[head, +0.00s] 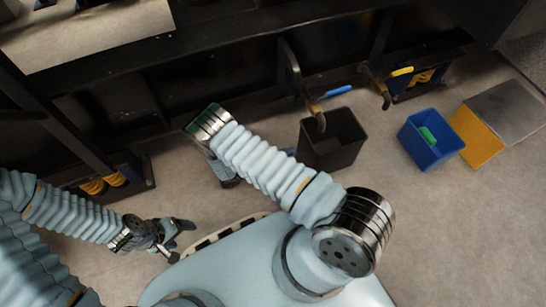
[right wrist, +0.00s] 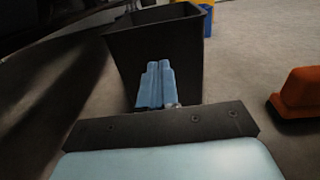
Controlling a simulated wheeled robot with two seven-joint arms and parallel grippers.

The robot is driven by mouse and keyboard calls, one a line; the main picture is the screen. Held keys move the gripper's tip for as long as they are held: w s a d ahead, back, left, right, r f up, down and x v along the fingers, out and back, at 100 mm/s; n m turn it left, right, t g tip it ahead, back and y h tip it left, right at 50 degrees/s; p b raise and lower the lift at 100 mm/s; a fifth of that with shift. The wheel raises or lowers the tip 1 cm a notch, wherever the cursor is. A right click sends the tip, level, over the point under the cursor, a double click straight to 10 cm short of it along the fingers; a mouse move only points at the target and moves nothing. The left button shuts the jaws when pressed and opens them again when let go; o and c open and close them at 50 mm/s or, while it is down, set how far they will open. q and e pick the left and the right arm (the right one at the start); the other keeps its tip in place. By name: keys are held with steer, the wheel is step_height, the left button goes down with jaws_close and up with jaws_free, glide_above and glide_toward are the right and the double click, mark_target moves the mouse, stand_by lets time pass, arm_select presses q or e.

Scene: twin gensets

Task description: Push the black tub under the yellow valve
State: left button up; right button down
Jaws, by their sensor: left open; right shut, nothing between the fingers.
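The black tub (head: 331,150) stands upright on the floor at the foot of the dark frame, below the valve with the blue handle (head: 337,91). The yellow valve (head: 402,72) is further right and its handle points right. In the right wrist view the black tub (right wrist: 158,52) stands just ahead. My right gripper (right wrist: 154,84) is shut and empty, its tips in front of the tub's near wall; I cannot tell whether they touch it. In the head view my arm hides most of that gripper. My left gripper (head: 178,237) is open and empty, low at the left, away from the tub.
Floor shows between tub and blue bin. An orange object (right wrist: 299,90) lies right in the wrist view.

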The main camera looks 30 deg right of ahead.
mark_target(308, 145)
steer(key=shift+s+d, duration=0.15)
steer(key=shift+d, duration=1.15)
steer(key=shift+s+d, duration=0.15)
steer(key=shift+d, duration=1.1)
steer(key=s+d+b, duration=0.1)
steer(key=d, duration=1.3)
steer(key=shift+s, duration=0.2)
